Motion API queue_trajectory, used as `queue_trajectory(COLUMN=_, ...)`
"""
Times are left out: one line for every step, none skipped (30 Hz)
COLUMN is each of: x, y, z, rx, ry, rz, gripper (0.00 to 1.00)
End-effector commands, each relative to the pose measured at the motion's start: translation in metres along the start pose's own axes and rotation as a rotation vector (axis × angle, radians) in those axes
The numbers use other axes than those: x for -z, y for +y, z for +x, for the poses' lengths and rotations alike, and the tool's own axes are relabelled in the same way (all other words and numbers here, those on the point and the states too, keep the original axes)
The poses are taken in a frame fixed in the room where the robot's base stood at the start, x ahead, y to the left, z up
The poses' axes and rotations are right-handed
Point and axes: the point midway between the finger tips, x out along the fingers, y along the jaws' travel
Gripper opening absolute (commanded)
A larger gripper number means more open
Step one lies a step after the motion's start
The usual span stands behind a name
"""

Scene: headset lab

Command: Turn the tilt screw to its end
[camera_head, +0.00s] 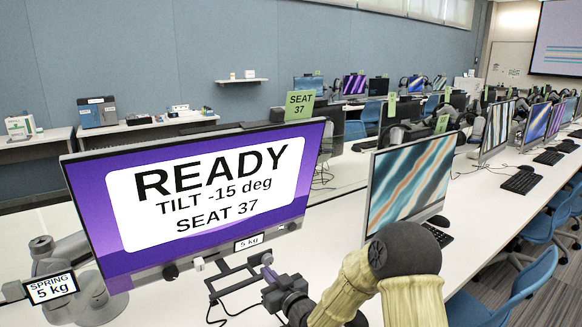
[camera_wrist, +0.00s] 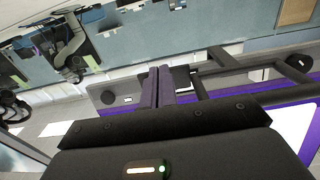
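The monitor (camera_head: 205,190) reads "READY, TILT -15 deg, SEAT 37". Under its lower edge are a dark round knob (camera_head: 170,271), a small pale block (camera_head: 198,264) and a dark frame (camera_head: 235,272). I cannot tell for sure which part is the tilt screw. My gripper (camera_head: 268,264) is just below the monitor's lower right edge, beside the frame. In the wrist view its two purple-grey fingers (camera_wrist: 158,86) stand side by side, nearly touching, with nothing visible between them.
A spring arm labelled "SPRING 5 kg" (camera_head: 52,287) stands left of the monitor. A second monitor (camera_head: 410,182) is close on the right, behind my arm. A green "SEAT 37" card (camera_head: 300,104) rises behind the monitor. The white desk (camera_head: 345,212) is clear between the two monitors.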

Motion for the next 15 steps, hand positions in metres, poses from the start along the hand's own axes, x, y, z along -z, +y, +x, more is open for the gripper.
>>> queue_trajectory(x=-0.0010, y=-0.0016, z=0.0007, rx=0.002, ry=0.006, rz=-0.002, gripper=0.00)
queue_trajectory(x=-0.0019, y=-0.0020, z=0.0007, rx=0.002, ry=0.006, rz=-0.001, gripper=0.00)
queue_trajectory(x=-0.0028, y=-0.0025, z=0.0006, rx=0.002, ry=0.005, rz=-0.001, gripper=0.00)
queue_trajectory(x=-0.0033, y=-0.0027, z=0.0005, rx=0.002, ry=0.004, rz=-0.001, gripper=0.00)
queue_trajectory(x=-0.0036, y=-0.0028, z=0.0004, rx=0.002, ry=0.003, rz=0.000, gripper=0.00)
queue_trajectory(x=-0.0038, y=-0.0028, z=0.0003, rx=0.002, ry=0.002, rz=0.000, gripper=0.00)
queue_trajectory(x=-0.0038, y=-0.0028, z=0.0002, rx=0.002, ry=0.001, rz=0.000, gripper=0.00)
queue_trajectory(x=-0.0038, y=-0.0027, z=0.0002, rx=0.002, ry=0.001, rz=0.000, gripper=0.00)
queue_trajectory(x=-0.0040, y=-0.0026, z=0.0001, rx=0.001, ry=0.000, rz=0.000, gripper=0.00)
queue_trajectory(x=-0.0041, y=-0.0026, z=0.0001, rx=0.001, ry=0.000, rz=0.000, gripper=0.00)
queue_trajectory(x=-0.0043, y=-0.0026, z=0.0000, rx=0.001, ry=-0.001, rz=0.000, gripper=0.00)
queue_trajectory(x=-0.0045, y=-0.0025, z=0.0000, rx=0.001, ry=-0.001, rz=0.001, gripper=0.00)
queue_trajectory(x=-0.0047, y=-0.0025, z=-0.0002, rx=0.001, ry=-0.002, rz=0.001, gripper=0.00)
queue_trajectory(x=-0.0049, y=-0.0024, z=-0.0006, rx=0.001, ry=-0.002, rz=0.001, gripper=0.00)
queue_trajectory(x=-0.0053, y=-0.0023, z=-0.0018, rx=0.001, ry=-0.003, rz=0.001, gripper=0.00)
